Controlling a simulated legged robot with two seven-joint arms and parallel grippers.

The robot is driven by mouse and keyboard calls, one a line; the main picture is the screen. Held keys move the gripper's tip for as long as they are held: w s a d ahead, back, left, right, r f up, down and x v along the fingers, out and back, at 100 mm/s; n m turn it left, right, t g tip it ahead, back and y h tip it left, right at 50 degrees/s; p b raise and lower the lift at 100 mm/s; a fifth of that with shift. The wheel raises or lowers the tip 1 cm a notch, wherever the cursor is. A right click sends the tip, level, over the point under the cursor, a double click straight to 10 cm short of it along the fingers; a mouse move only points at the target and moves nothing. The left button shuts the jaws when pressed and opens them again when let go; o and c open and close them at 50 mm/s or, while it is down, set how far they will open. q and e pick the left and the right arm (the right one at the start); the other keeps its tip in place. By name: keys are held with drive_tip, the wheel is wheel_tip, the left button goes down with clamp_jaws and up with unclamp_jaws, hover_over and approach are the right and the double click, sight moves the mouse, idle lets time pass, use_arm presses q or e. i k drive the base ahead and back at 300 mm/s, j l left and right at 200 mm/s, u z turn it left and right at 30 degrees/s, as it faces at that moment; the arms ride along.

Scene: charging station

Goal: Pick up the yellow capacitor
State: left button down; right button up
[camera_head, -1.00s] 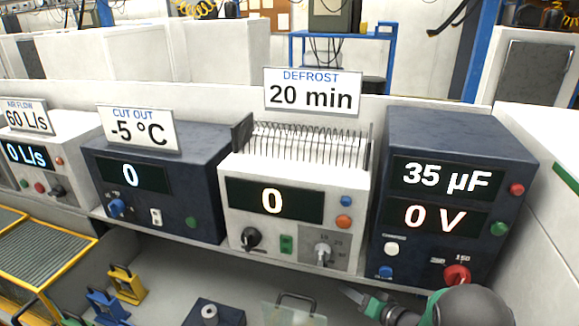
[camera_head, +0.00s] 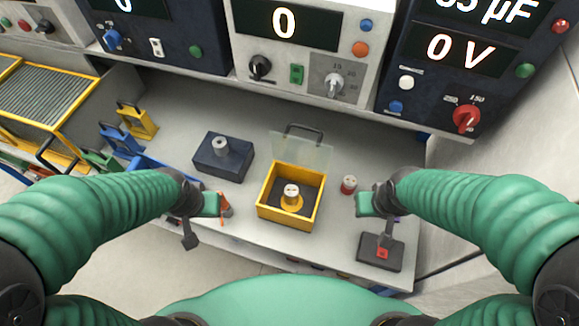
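The yellow capacitor (camera_head: 291,201), a short cylinder with a silver top and yellow lower part, stands upright inside an open yellow box (camera_head: 265,212) at the middle of the bench. The box's clear lid (camera_head: 301,151) is raised at the back. My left gripper (camera_head: 207,212) is left of the box, beside a small orange item; whether they touch is unclear. My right gripper (camera_head: 372,207) is right of the box, near a red cylinder (camera_head: 349,184). Neither gripper is at the capacitor. The arms partly hide the fingers, so their opening is unclear.
A dark block with a silver cylinder (camera_head: 222,158) stands left of the box. Blue and yellow holders (camera_head: 138,123) are farther left. A black base with a red part (camera_head: 380,252) is at the right front. Instruments line the shelf behind.

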sight(291, 193)
drive_tip(key=j+z, duration=0.25)
drive_tip(key=z, duration=0.15)
drive_tip(key=j+z, duration=0.5)
drive_tip(key=z, duration=0.25)
